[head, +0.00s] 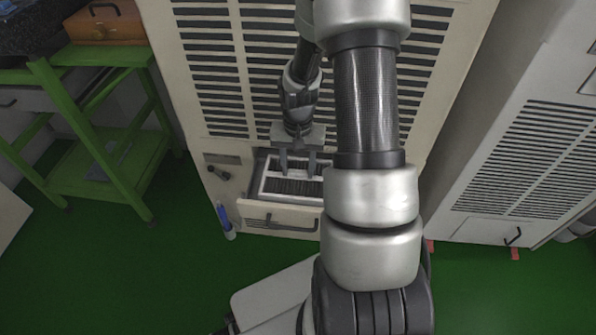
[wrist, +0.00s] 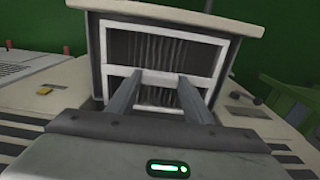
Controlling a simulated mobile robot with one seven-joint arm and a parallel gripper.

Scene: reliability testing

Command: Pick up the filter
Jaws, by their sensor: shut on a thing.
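The filter (head: 292,187) is a white-framed rectangle with dark pleats, lying in an open drawer (head: 270,216) low on the cream cabinet. It also shows in the wrist view (wrist: 150,47), with a white crossbar across its middle. My gripper (head: 298,172) points down over the filter. In the wrist view its two fingers (wrist: 162,80) reach to the crossbar, one at each side, and are shut on the filter. The filter still sits inside the drawer. My arm hides the drawer's right part in the head view.
The cream cabinet (head: 216,85) with vent slots rises behind the drawer. A second vented cabinet (head: 520,150) stands at right. A green shelf frame (head: 135,165) stands at left. A blue and white bottle (head: 226,222) is beside the drawer. Green floor is open at lower left.

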